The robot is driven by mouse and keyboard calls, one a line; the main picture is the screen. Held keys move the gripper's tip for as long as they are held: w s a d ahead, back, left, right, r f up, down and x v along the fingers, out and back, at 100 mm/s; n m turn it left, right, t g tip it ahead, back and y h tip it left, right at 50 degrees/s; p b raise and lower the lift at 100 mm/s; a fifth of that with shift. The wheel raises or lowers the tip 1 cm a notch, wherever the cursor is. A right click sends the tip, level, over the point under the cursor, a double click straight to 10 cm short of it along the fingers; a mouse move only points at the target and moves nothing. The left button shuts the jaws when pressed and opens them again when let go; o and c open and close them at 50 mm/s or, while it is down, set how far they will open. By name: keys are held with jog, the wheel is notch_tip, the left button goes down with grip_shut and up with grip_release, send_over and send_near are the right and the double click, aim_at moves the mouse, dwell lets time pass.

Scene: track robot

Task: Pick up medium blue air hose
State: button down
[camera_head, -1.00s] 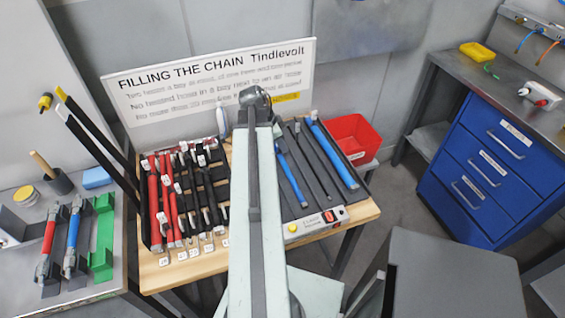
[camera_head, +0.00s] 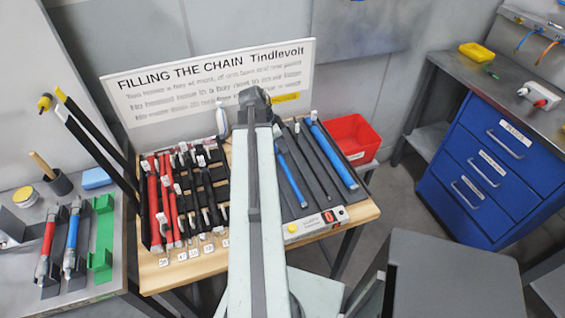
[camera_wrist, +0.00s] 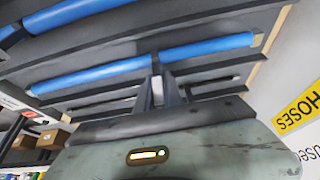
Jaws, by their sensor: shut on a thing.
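In the wrist view my gripper (camera_wrist: 157,66) is shut on a blue air hose (camera_wrist: 207,48), gripping it near its middle. The hose runs across the picture, and dark slats of the rack lie around it. I cannot tell whether it is lifted clear of its channel. Another blue hose (camera_wrist: 70,13) lies further up, partly cut off. In the head view my arm hides the gripper. A slimmer blue hose (camera_head: 291,178) shows just right of the arm, and a thicker blue hose (camera_head: 332,154) lies further right.
A rack of red and black hoses (camera_head: 174,205) stands left of my arm on the wooden table (camera_head: 190,272). A white sign (camera_head: 150,85) stands behind. A red bin (camera_head: 353,137) and a switch box (camera_head: 317,222) are to the right, with blue drawers (camera_head: 490,165) beyond.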

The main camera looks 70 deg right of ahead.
jog(key=shift+r, duration=0.1)
dwell(0.4)
notch_tip(320, 180, up, 10)
jog(key=p, duration=1)
